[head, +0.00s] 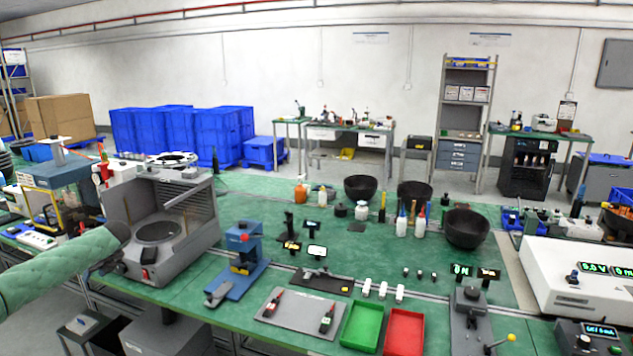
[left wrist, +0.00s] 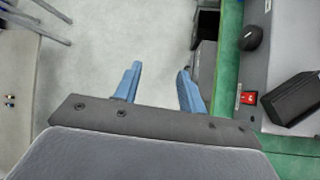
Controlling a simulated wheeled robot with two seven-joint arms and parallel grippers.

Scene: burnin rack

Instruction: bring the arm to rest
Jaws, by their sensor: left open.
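My left arm (head: 60,266) in its green sleeve reaches in from the left edge of the head view. Its end is beside the front left of the grey open-fronted machine. My left gripper (left wrist: 159,69) shows in the left wrist view with its two blue fingers apart and nothing between them. Grey floor shows beyond the fingertips. In the head view the fingers cannot be made out clearly. My right gripper is in neither view.
The grey machine (head: 203,215) stands on the green bench (head: 190,297), close to my left arm. Its red switch (left wrist: 248,98) is right of the fingers in the wrist view. A blue press (head: 240,262), green tray (head: 362,326) and red tray (head: 404,332) stand farther right.

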